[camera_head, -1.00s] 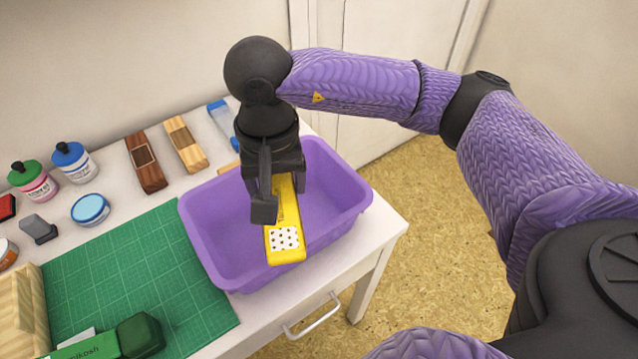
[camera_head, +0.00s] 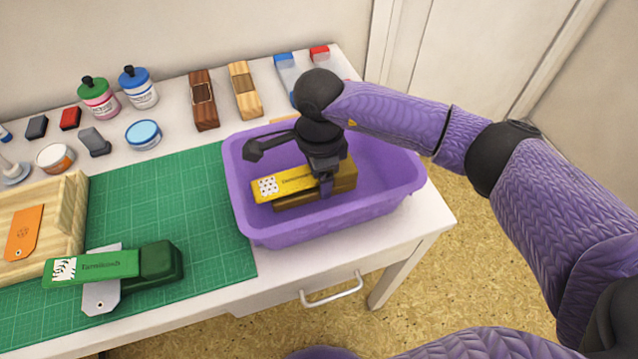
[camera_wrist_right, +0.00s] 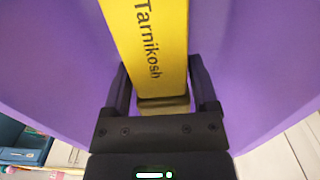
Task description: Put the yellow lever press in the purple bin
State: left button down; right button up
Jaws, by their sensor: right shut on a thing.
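The yellow lever press (camera_head: 290,182) is inside the purple bin (camera_head: 385,205), within its walls, with its lever's dotted label end pointing left. Whether its base touches the bin floor I cannot tell. My right gripper (camera_head: 326,182) reaches down into the bin and is shut on the press. In the right wrist view the yellow lever (camera_wrist_right: 150,45), lettered "Tarnikosh", runs between the two fingers (camera_wrist_right: 160,92), with purple bin walls (camera_wrist_right: 50,60) on both sides. My left gripper is not in view.
A green lever press (camera_head: 110,265) lies on the green cutting mat (camera_head: 180,200) left of the bin. Bottles (camera_head: 138,88), wooden blocks (camera_head: 203,100) and a blue-lidded jar (camera_head: 143,134) stand behind. The table's front edge and drawer handle (camera_head: 332,290) are close to the bin.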

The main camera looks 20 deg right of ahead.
notch_tip(320, 180, down, 2)
jog(key=shift+f, duration=0.2)
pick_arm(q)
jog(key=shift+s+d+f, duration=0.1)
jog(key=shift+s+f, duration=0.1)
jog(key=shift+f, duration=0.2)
pick_arm(e)
jog(key=shift+r, duration=0.1)
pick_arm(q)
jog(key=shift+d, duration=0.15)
pick_arm(e)
jog(key=shift+f+b, duration=0.2)
jog(key=shift+b, duration=0.1)
jog(key=o, duration=1.1)
jog(key=shift+o, duration=0.9)
jog(key=shift+r+p, duration=0.3)
jog(key=shift+r, duration=0.15)
notch_tip(320, 180, up, 12)
jog(key=p, duration=0.3)
jog(key=shift+f+p, duration=0.2)
jog(key=shift+p, duration=0.2)
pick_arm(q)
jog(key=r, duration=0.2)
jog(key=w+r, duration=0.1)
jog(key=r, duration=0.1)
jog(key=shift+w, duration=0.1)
